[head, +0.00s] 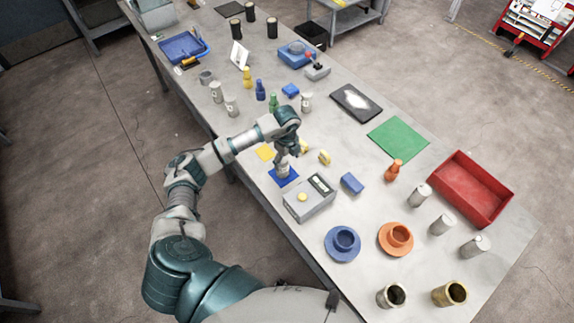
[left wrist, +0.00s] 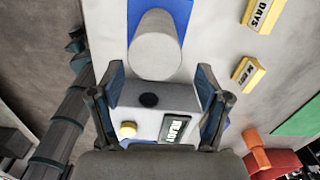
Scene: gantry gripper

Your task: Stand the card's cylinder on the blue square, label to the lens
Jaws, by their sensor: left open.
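A grey cylinder (head: 283,170) stands on the blue square (head: 290,181), and both show in the left wrist view, the cylinder (left wrist: 156,42) on the square (left wrist: 180,12). No label shows on the side I see. My left gripper (head: 286,157) is open just over the cylinder; in the wrist view its fingers are apart and the cylinder stands beyond their tips. The grey box (head: 311,206) beside the square has a black round lens (left wrist: 149,100), a yellow button and a display reading READY. A white card (head: 240,54) stands farther back; its print is too small to read.
Yellow blocks (head: 324,157) and a blue block (head: 352,183) lie close to the box. Pale cylinders (head: 231,106) and coloured bottles (head: 273,102) stand farther back. Cups on saucers (head: 343,241), grey cylinders (head: 442,224) and a red tray (head: 509,190) are at the near right.

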